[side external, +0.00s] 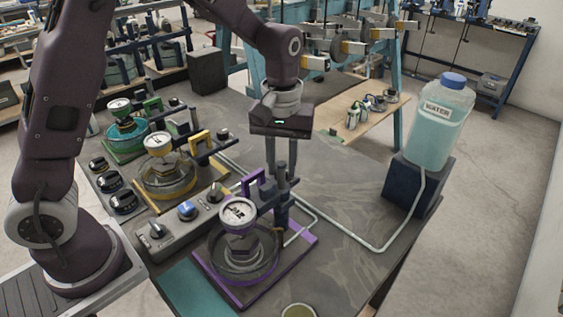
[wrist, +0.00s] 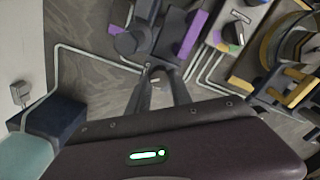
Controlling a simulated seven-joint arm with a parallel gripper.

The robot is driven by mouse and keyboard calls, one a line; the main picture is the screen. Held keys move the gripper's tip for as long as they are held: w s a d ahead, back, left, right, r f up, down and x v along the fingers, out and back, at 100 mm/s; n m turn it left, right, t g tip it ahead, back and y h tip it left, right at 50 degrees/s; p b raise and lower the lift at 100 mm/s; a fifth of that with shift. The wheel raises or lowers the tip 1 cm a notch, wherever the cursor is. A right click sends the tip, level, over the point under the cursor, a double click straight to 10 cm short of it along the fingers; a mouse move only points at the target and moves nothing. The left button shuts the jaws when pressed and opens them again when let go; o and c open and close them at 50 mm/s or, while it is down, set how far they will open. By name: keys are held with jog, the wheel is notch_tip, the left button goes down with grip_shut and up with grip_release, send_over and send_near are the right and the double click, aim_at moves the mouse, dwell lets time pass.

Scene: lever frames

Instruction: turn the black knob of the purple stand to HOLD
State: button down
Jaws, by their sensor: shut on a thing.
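The purple stand (side external: 207,279) has a round gauge (side external: 238,212) and a purple handle (side external: 254,181); the handle also shows in the wrist view (wrist: 193,35). My gripper (side external: 281,183) points down at the stand's right side, beside the handle. In the wrist view its fingers (wrist: 158,82) close around a small dark round part with a pale mark, which looks like the black knob (wrist: 157,72). The fingers partly hide the knob. I cannot read a HOLD label or tell which way the knob points.
A grey control box (side external: 180,238) with a blue knob (side external: 187,210) and black knobs stands left of the purple stand. A yellow stand (side external: 165,185) and a green stand (side external: 122,140) are farther back. A water bottle (side external: 440,122) is at the right. The tabletop between is mostly clear, with pale tubing.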

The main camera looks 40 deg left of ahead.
jog(key=shift+m, duration=1.9)
jog(key=c, duration=1.4)
grip_release()
jog(key=shift+c, duration=0.2)
notch_tip(320, 180, up, 7)
jog(key=shift+r, duration=0.1)
